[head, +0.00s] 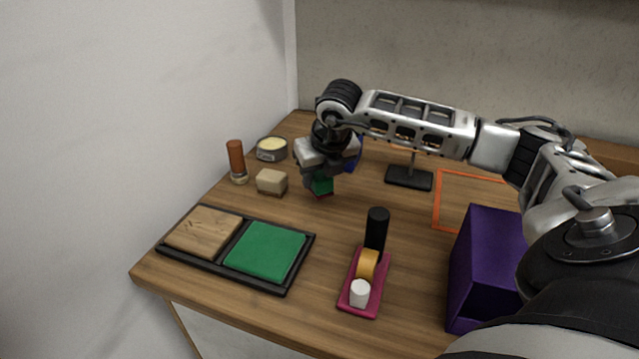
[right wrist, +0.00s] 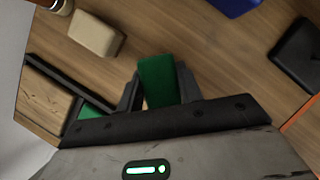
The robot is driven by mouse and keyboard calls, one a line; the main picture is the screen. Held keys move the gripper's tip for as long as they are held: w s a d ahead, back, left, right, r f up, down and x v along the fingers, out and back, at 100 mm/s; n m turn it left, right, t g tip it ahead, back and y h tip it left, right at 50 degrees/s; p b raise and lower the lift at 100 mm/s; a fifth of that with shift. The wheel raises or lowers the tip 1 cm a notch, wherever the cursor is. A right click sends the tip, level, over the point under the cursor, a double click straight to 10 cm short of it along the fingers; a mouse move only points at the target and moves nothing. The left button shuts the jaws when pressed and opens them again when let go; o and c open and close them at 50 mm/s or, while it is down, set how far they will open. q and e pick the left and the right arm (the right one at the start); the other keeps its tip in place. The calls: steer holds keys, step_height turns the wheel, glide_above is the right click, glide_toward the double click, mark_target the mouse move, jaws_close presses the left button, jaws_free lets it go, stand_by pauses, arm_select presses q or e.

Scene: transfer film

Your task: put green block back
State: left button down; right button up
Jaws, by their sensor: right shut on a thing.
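A green block (head: 322,186) is between the fingers of my right gripper (head: 320,176), which is shut on it above the table. A thin red strip shows at its lower edge in the head view. The green block (right wrist: 157,80) also shows between the fingers in the right wrist view, at the middle. A black tray (head: 222,262) at the front left has two compartments, one with a wooden surface (head: 204,231) and one with a green surface (head: 265,250). My right gripper is behind and to the right of the tray. My left gripper is not in view.
A beige block (head: 272,182), a brown-capped bottle (head: 236,160) and a round tin (head: 272,149) stand at the left. A pink tray (head: 358,300) with small items, a black stand (head: 408,178), an orange outline (head: 437,205) and a purple box (head: 480,270) are rightward.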

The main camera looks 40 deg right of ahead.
mark_target(319, 187)
step_height(319, 187, down, 2)
steer(key=shift+f+p, duration=0.2)
steer(key=shift+p, duration=0.2)
steer(key=shift+f, duration=0.25)
steer(key=o, duration=0.5)
steer(key=shift+f, duration=0.2)
steer(key=o, duration=0.5)
steer(key=shift+r, duration=0.1)
steer(key=shift+c, duration=0.2)
